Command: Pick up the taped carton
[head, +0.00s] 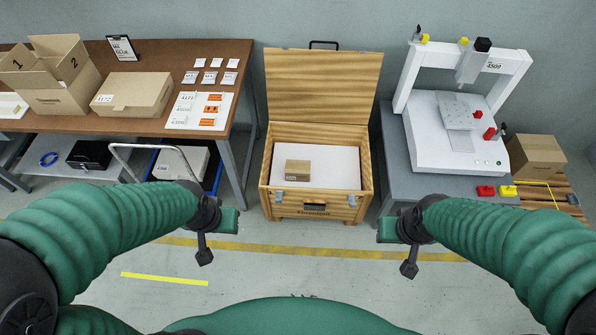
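Several cartons are in view, and tape is too small to make out for sure. A small brown carton (298,170) sits on a white surface inside the open wooden crate (315,211) at the centre. A flat closed carton (132,95) with a label lies on the brown table at left. Another closed carton (537,157) stands on a pallet at far right. My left gripper (216,240) hangs in front of the crate's left side, and my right gripper (398,247) in front of its right side. Both are apart from every carton; their finger opening is unclear.
An open-flapped box (55,80), a clipboard and small parts are on the brown table (225,58). The crate's lid (322,88) stands raised behind it. A white gantry machine (455,130) stands on the grey table (398,180) at right. Floor in front of the crate is clear.

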